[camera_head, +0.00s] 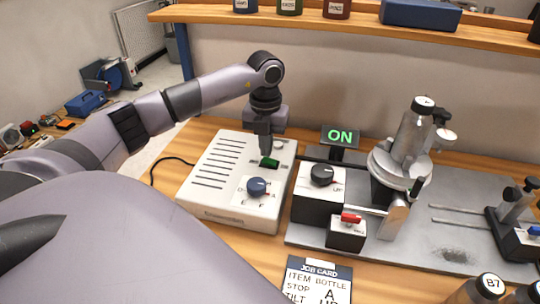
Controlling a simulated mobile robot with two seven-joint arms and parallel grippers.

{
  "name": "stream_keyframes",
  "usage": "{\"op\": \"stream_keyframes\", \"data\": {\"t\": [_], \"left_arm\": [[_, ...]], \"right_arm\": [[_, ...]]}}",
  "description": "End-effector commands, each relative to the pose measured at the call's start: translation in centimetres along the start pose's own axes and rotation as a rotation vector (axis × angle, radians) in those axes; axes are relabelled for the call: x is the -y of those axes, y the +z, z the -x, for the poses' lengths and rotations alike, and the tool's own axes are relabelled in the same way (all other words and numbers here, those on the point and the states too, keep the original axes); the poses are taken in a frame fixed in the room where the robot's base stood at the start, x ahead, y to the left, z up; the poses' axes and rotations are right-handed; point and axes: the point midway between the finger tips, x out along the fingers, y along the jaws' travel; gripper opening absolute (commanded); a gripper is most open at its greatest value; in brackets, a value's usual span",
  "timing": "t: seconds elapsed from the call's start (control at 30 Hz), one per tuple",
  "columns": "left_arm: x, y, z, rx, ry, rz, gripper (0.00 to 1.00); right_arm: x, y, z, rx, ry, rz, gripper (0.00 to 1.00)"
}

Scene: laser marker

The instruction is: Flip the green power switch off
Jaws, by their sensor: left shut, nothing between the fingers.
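The green power switch (269,163) sits on the top of a white control box (215,176), behind its blue-grey knob (257,187). My left gripper (265,154) points down with its fingers shut and empty, its tips right at the switch's upper left side. I cannot tell whether the tips touch the switch. A small display (340,136) to the right of the box shows "ON" in green letters. My right gripper is not in view.
A metal fixture holds a silver bottle (412,135) on a grey plate (375,240). A dark knob box (319,195) and a red-switch box (346,231) stand beside the white box. A job card (318,281) lies in front. A shelf (330,25) runs above.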

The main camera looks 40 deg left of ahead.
Motion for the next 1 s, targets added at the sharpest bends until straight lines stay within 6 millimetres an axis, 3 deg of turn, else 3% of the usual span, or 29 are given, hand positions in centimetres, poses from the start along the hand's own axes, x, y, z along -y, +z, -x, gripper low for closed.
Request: {"op": "stream_keyframes", "data": {"t": [1.0], "left_arm": [[0.0,0.0,-1.6,0.000,0.000,0.000,0.00]], "right_arm": [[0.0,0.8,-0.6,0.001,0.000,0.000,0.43]]}}
